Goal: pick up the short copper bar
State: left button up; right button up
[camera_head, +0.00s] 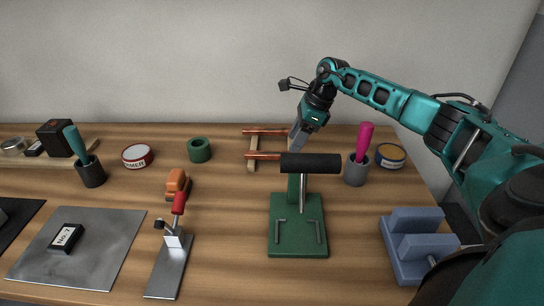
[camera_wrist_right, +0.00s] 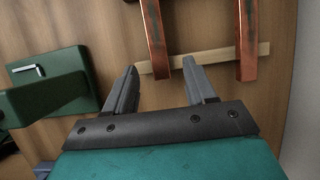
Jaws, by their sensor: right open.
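Two copper bars lie across light wooden strips (camera_head: 253,158) at the back of the table. The far bar (camera_head: 262,131) and the near bar (camera_head: 262,156) run side by side. The near bar's right end is hidden behind a black roller, so I cannot tell which bar is shorter. My right gripper (camera_head: 297,138) points down beside the bars' right part, open and empty. In the right wrist view, the end of the near bar (camera_wrist_right: 154,35) shows between the open fingers (camera_wrist_right: 161,75), beyond the tips. The far bar (camera_wrist_right: 246,40) lies right of them. My left gripper is not in view.
A green stand (camera_head: 283,239) with the black roller (camera_head: 311,162) stands close in front. A green ring (camera_head: 199,150) is left. A blue block (camera_head: 409,262) sits at front right.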

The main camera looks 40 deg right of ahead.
aim_at(272, 155)
jog(key=x, duration=0.4)
jog(key=shift+a+b, duration=0.2)
jog(key=shift+b, duration=0.15)
jog(key=shift+c, duration=0.2)
grip_shut()
jog(key=shift+w+r, duration=0.1)
jog(key=shift+r, duration=0.05)
